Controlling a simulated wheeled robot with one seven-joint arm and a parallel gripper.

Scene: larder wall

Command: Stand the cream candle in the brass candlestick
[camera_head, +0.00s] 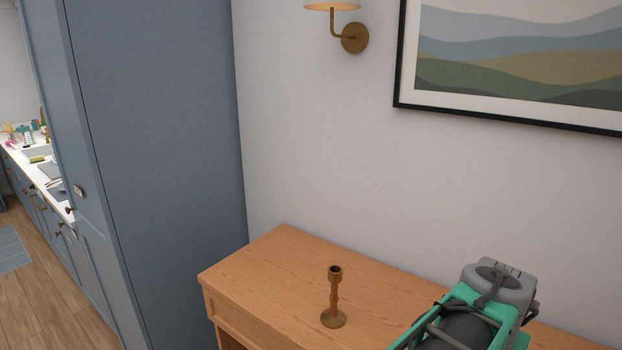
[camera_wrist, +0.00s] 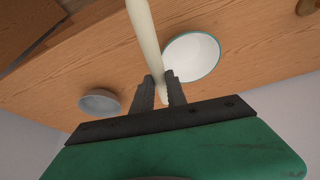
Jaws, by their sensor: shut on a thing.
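The brass candlestick (camera_head: 334,297) stands upright on the wooden sideboard in the head view, its socket at the top empty. The cream candle (camera_wrist: 143,35) shows in the wrist view, held between the fingers of my gripper (camera_wrist: 160,88). My gripper is shut on the candle near one end, and the candle's other end runs out of the top of the picture. In the head view my green and grey arm is to the right of the candlestick; the fingers and candle are hidden there.
The wooden sideboard (camera_head: 283,261) has clear room left of the candlestick. In the wrist view a white bowl with a green rim (camera_wrist: 192,57) and a grey round dish (camera_wrist: 100,103) sit on the wood.

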